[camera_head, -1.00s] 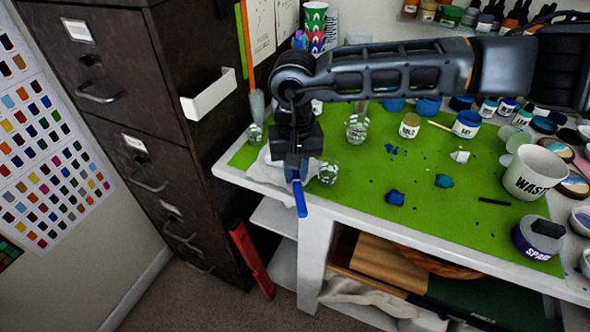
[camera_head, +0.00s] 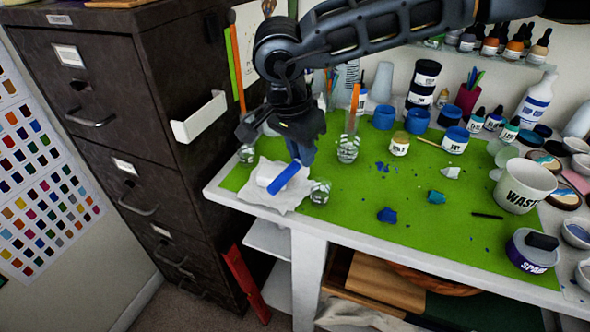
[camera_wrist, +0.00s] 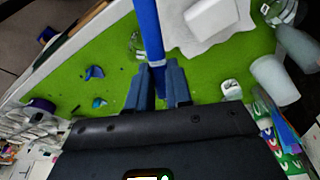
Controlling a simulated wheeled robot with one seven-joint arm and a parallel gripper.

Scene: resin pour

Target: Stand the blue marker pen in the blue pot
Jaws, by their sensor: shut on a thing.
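The blue marker pen (camera_head: 285,178) is held in my gripper (camera_head: 300,152), tilted, above a white crumpled sheet near the table's left front corner. In the wrist view the pen (camera_wrist: 149,35) runs from between the two fingers of my gripper (camera_wrist: 158,88) up past the top edge of the picture. My gripper is shut on the pen near one end. Blue pots stand at the back of the green mat: one at the left (camera_head: 383,117) and one beside it (camera_head: 417,121). I cannot tell which is the task's pot, or whether they are open.
A white block (camera_head: 268,174) lies on the sheet. A waste cup (camera_head: 525,187) stands at the right. The green mat's (camera_head: 350,205) middle front is mostly clear.

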